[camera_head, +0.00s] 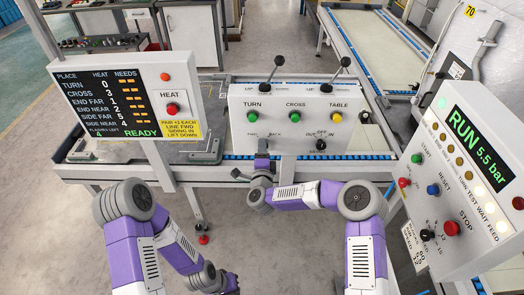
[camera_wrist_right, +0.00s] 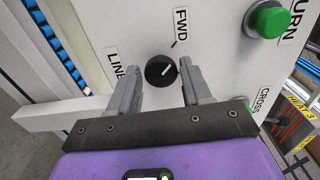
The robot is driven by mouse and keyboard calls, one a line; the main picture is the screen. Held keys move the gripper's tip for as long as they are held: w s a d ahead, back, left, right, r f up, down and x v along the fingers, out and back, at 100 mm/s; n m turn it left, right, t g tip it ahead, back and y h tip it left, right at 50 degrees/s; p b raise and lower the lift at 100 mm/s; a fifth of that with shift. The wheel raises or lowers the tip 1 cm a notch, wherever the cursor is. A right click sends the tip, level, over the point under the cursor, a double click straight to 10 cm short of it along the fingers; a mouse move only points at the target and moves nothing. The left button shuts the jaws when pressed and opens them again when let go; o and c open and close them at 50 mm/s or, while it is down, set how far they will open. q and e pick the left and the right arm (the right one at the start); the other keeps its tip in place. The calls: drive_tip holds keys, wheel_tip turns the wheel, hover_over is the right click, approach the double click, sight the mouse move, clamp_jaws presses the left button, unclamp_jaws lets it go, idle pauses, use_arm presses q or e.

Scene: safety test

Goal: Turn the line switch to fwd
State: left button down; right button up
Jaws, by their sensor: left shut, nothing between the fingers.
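The line switch is a round black knob (camera_wrist_right: 160,70) on a white panel. The LINE label (camera_wrist_right: 115,62) is beside it and the FWD label (camera_wrist_right: 182,22) is above it. Its white pointer mark slants up and right in the right wrist view. My right gripper (camera_wrist_right: 160,82) is open, with one finger on each side of the knob and small gaps showing. In the head view my right gripper (camera_head: 262,152) is at the lower left of the control panel (camera_head: 290,98) and hides the knob. My left gripper (camera_head: 231,284) is low, shut and empty, away from the panel.
The panel also has a green TURN button (camera_head: 252,117), a CROSS button (camera_head: 295,117), a yellow TABLE button (camera_head: 338,118), a second black knob (camera_head: 321,145) and two levers on top. A sign board (camera_head: 125,100) stands left. A RUN console (camera_head: 465,170) with a red STOP button stands right.

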drive_tip(key=shift+o, duration=1.1)
drive_tip(key=shift+s, duration=0.1)
drive_tip(key=s+p, duration=0.1)
drive_tip(key=s, duration=0.6)
drive_tip(key=shift+s, duration=0.2)
